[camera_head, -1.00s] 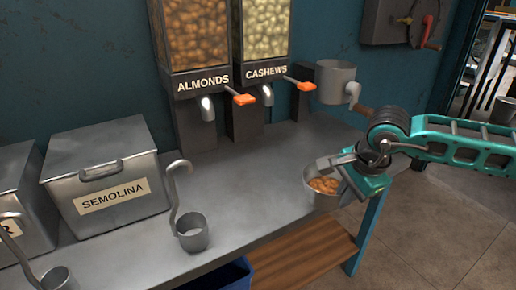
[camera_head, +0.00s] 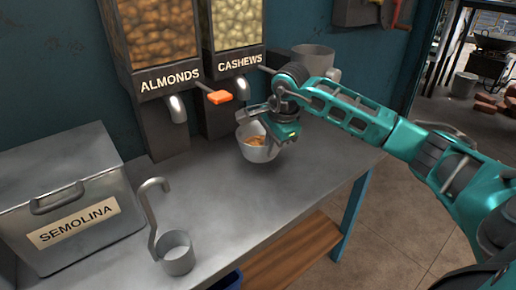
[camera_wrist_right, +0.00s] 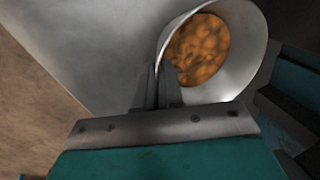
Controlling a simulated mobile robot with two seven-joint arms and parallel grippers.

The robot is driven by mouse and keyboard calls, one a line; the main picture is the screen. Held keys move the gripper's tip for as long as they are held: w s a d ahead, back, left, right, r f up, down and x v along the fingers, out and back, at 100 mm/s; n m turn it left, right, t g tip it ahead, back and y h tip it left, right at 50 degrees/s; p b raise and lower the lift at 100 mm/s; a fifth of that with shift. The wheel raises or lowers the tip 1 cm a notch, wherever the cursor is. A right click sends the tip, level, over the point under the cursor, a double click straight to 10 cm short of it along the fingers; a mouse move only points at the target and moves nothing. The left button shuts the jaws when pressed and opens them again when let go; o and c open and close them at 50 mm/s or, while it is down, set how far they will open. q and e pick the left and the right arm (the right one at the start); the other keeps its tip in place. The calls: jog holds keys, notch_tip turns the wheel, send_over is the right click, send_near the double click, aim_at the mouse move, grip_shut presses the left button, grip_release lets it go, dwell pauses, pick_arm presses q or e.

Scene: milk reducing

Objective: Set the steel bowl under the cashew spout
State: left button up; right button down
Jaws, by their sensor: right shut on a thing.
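The steel bowl (camera_head: 252,152) holds brown nuts and is in my right gripper (camera_head: 268,122), just below and in front of the cashew dispenser. In the right wrist view the gripper (camera_wrist_right: 158,85) is shut on the wall of the bowl (camera_wrist_right: 245,75), with the nuts (camera_wrist_right: 198,48) inside. The cashew dispenser (camera_head: 236,62) stands against the wall with its metal spout (camera_head: 243,85) just above and behind the bowl. Its orange lever is hidden behind my right arm. My left gripper is not in view.
The almond dispenser (camera_head: 156,85) with spout and orange lever (camera_head: 219,97) stands left of the cashews. A semolina bin (camera_head: 70,205) and a hooked ladle (camera_head: 176,252) are on the steel counter (camera_head: 215,205). A metal pot (camera_head: 318,60) is behind my right arm.

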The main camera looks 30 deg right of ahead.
aim_at(258, 137)
jog(key=w, duration=0.4)
jog(key=shift+w+a, duration=0.2)
jog(key=shift+w, duration=0.55)
notch_tip(258, 137, down, 4)
jog(key=shift+r+b, duration=0.2)
jog(key=shift+b, duration=0.65)
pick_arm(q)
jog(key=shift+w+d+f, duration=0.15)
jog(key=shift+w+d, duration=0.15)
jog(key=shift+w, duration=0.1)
pick_arm(e)
jog(key=shift+r, duration=0.1)
jog(key=c, duration=1.7)
grip_release()
jog(key=o, duration=0.4)
jog(key=shift+o, duration=0.2)
